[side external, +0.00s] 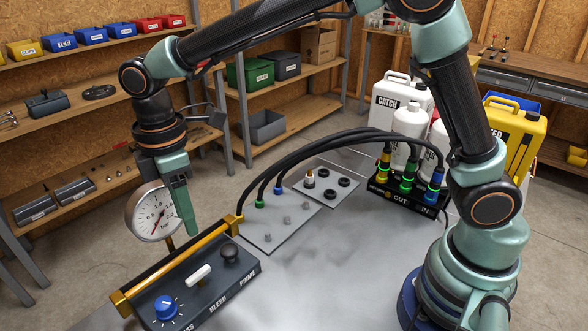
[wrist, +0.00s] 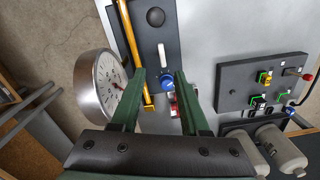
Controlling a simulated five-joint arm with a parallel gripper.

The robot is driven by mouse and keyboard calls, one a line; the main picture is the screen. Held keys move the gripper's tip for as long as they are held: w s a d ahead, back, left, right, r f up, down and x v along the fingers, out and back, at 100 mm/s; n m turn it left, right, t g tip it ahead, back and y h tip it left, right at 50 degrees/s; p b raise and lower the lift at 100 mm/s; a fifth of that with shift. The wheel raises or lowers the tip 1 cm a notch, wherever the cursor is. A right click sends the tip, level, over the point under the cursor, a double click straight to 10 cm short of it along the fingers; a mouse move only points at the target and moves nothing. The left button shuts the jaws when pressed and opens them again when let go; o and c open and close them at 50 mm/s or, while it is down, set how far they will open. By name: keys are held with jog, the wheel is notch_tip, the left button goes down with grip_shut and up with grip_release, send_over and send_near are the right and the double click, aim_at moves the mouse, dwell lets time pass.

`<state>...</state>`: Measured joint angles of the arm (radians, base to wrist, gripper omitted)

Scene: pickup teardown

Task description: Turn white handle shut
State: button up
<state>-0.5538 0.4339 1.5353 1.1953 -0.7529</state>
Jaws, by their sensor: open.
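The white handle (side external: 198,275) is a short rounded bar on the dark control panel (side external: 240,272), between a blue knob (side external: 166,307) and a black knob (side external: 230,252). It lies roughly along the panel's length, beside the label BLEED. In the wrist view the white handle (wrist: 162,55) shows as a small pale bar beyond the fingertips. My gripper (side external: 187,225) hangs above the panel, apart from the handle. In the wrist view my gripper (wrist: 160,75) is open and empty, its green fingers pointing at the panel with the blue knob (wrist: 166,84) showing between them.
A round pressure gauge (side external: 153,212) stands close beside my fingers. A yellow rail (side external: 180,262) runs along the panel's edge. Black hoses (side external: 330,140) arch to a connector block (side external: 405,197). White and yellow jugs stand behind it. The grey tabletop (side external: 320,270) right of the panel is clear.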

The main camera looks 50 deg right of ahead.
aim_at(197, 273)
jog(key=f+n, duration=0.1)
jog(key=f, duration=0.3)
jog(key=f+n, duration=0.1)
jog(key=f, duration=0.3)
jog(key=a+f+n, duration=0.1)
jog(key=f, duration=0.3)
jog(key=shift+s+a+f, duration=0.1)
jog(key=shift+s+f, duration=0.05)
jog(key=shift+s, duration=0.1)
grip_shut()
